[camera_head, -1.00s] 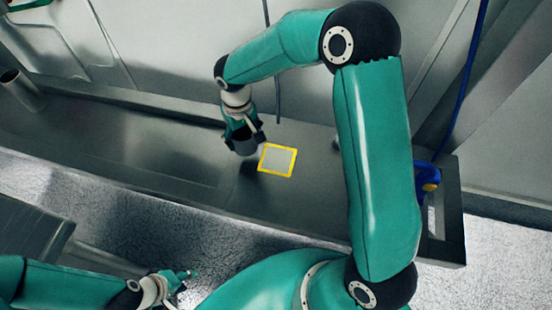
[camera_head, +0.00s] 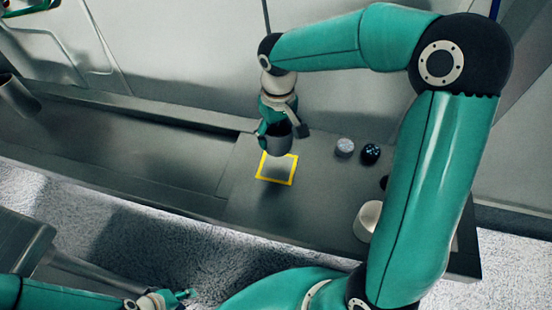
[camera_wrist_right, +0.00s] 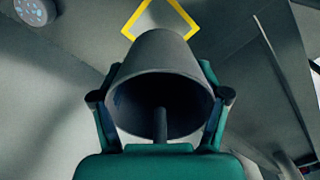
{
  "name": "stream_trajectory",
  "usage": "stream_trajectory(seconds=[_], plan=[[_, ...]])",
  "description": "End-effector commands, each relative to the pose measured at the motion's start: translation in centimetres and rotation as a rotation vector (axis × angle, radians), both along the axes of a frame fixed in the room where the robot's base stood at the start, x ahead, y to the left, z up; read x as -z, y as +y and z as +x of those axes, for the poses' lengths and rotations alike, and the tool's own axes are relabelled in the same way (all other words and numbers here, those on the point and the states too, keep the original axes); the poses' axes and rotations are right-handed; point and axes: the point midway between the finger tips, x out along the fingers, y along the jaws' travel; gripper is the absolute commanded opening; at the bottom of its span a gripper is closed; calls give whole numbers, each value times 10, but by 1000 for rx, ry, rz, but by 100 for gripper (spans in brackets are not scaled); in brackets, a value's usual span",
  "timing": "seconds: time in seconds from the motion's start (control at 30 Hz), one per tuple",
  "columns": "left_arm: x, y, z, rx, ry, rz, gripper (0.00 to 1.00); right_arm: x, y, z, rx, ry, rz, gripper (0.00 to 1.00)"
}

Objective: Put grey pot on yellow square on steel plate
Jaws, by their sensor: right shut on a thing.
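The grey pot (camera_head: 279,147) is in my right gripper (camera_head: 280,131), just behind and partly over the far edge of the yellow square (camera_head: 264,176) in the head view. The yellow square is an outline on the steel plate (camera_head: 240,205). In the right wrist view the pot (camera_wrist_right: 160,50) sits between both fingers of my right gripper (camera_wrist_right: 160,100), its open mouth facing the camera. The yellow square (camera_wrist_right: 190,16) shows beyond it, partly hidden. I cannot tell the pot's height above the plate. My left gripper (camera_head: 183,296) is low at the bottom edge, away from the plate.
A grey round knob (camera_head: 345,147) and a dark one (camera_head: 371,153) stand right of the square. A pale cup-like thing (camera_head: 367,218) is partly hidden by my right arm. A metal cylinder (camera_head: 17,95) stands far left. The plate left of the square is clear.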

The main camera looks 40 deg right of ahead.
Motion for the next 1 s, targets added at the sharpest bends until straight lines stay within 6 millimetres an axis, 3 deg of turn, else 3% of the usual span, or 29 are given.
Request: stream_trajectory(seconds=[0.03, 0.2, 0.43, 0.63, 1.0], plan=[[4, 0, 0, 0, 0, 0, 40, 16, 0, -1, 0, 5, 0, 39], [7, 0, 0, 0, 0, 0, 40, 46, 0, -1, 0, 3, 1, 39], [9, 0, 0, 0, 0, 0, 40, 63, 0, 0, 0, 1, 0, 39], [13, 0, 0, 0, 0, 0, 40, 91, 0, 0, -1, 2, 0, 39], [14, 0, 0, 0, 0, 0, 40, 99, 1, 1, -1, -1, 0, 39]])
